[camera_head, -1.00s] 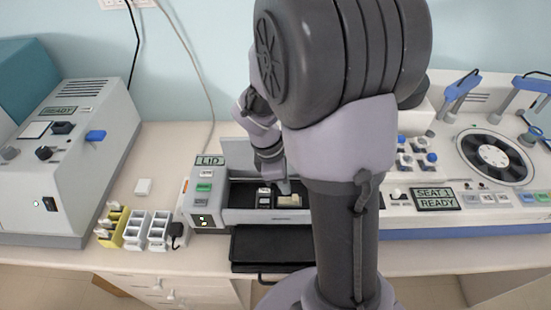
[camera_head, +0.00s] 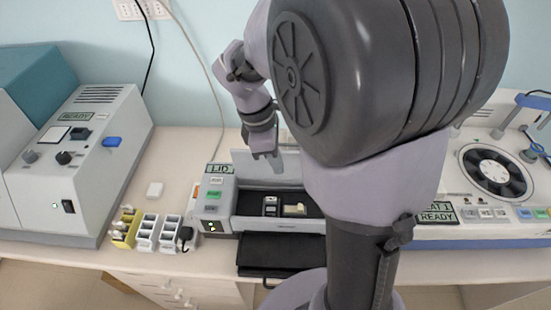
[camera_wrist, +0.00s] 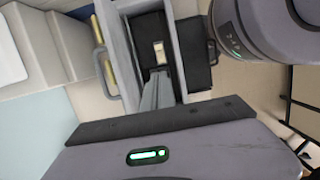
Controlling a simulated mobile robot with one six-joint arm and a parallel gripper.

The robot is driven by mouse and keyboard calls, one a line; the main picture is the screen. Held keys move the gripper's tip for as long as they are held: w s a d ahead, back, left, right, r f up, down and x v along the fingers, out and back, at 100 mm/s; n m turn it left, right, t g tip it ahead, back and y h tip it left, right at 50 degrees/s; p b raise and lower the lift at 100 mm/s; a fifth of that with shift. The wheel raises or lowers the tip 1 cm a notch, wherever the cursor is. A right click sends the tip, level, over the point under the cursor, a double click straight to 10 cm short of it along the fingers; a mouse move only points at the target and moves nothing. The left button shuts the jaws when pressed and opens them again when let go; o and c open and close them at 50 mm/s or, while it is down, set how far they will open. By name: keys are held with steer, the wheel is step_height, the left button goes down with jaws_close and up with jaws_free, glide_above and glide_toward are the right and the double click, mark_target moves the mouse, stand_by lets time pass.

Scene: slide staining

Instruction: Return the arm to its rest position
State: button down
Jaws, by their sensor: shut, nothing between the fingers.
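My arm stands large in the middle of the head view and hides part of the bench behind it. My gripper (camera_head: 268,158) hangs at the end of the forearm, pointing down. It is shut and empty, above and behind the open tray of the slide machine (camera_head: 215,207) with the LID label. In the wrist view the shut fingers (camera_wrist: 156,92) show over the machine's dark tray. A small pale piece (camera_head: 297,209) and a dark-and-white piece (camera_head: 270,206) lie in that tray, apart from the gripper.
At left stand a grey device (camera_head: 75,165) with a blue lever, a yellow rack (camera_head: 126,229) and white racks (camera_head: 148,232). A black tray (camera_head: 275,254) juts out at the front edge. At right is a machine with a round dark rotor (camera_head: 495,170).

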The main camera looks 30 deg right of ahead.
steer(key=s+a+f+m+t+y+b, duration=0.2)
steer(key=s+a+f+m+t+b, duration=0.1)
steer(key=a+m+b, duration=0.4)
steer(key=s+a+f+m+t+y+b, duration=0.2)
steer(key=s+a+f+m+t+b, duration=0.2)
steer(key=s+a+m+b, duration=0.3)
steer(key=s+m+b, duration=0.1)
steer(key=b, duration=0.1)
steer(key=shift+s+a+f+m+b, duration=0.25)
steer(key=shift+s+f+m+b, duration=0.05)
steer(key=shift+f+b, duration=0.1)
